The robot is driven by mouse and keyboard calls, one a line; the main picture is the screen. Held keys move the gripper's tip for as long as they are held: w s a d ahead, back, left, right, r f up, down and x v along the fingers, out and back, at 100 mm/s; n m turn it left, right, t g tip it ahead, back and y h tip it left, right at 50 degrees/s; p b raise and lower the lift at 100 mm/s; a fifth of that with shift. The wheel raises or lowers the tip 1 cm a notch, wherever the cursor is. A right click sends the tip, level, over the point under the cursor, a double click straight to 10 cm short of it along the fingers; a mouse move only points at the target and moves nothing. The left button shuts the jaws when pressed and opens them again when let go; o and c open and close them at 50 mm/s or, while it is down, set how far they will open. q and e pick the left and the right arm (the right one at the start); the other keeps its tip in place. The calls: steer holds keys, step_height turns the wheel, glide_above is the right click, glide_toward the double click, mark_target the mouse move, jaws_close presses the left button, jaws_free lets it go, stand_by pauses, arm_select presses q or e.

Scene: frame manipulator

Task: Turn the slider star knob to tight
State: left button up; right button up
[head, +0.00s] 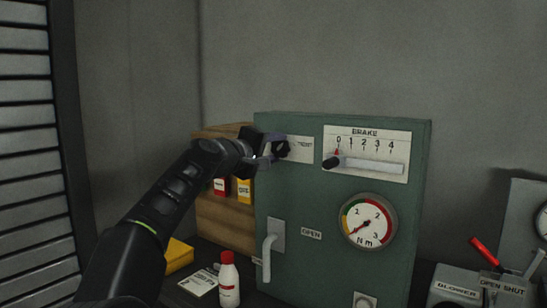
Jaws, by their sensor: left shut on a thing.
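A green panel box (330,250) stands on the bench in the head view. A dark star knob (282,149) sits at its upper left, beside a small pale label plate (302,150) whose lettering is hard to read. My left gripper (270,152) is shut on the star knob, and it hides part of the knob and the plate's left end. The BRAKE slider (333,162) is a dark handle at the left end of its slot, near 0. My right gripper is not in view.
A lever handle (268,255) and a round N m gauge (367,222) are on the panel front. A wooden shelf (225,220), a white bottle with a red cap (229,280) and a yellow box (178,255) are at left. A blower control box (460,283) stands at right.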

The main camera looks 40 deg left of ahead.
arm_select(q)
steer(key=m+b, duration=0.2)
steer(key=m, duration=0.1)
steer(key=shift+d+f, duration=0.1)
steer(key=shift+f, duration=0.05)
steer(key=shift+m+y+b, duration=0.3)
steer(key=shift+m+b, duration=0.45)
steer(key=shift+m, duration=0.85)
steer(key=o, duration=1.4)
steer(key=shift+r, duration=0.2)
steer(key=shift+c, duration=0.2)
steer(key=s+b, duration=0.2)
steer(key=s, duration=0.5)
steer(key=shift+s+d, duration=0.35)
steer(key=shift+d, duration=0.05)
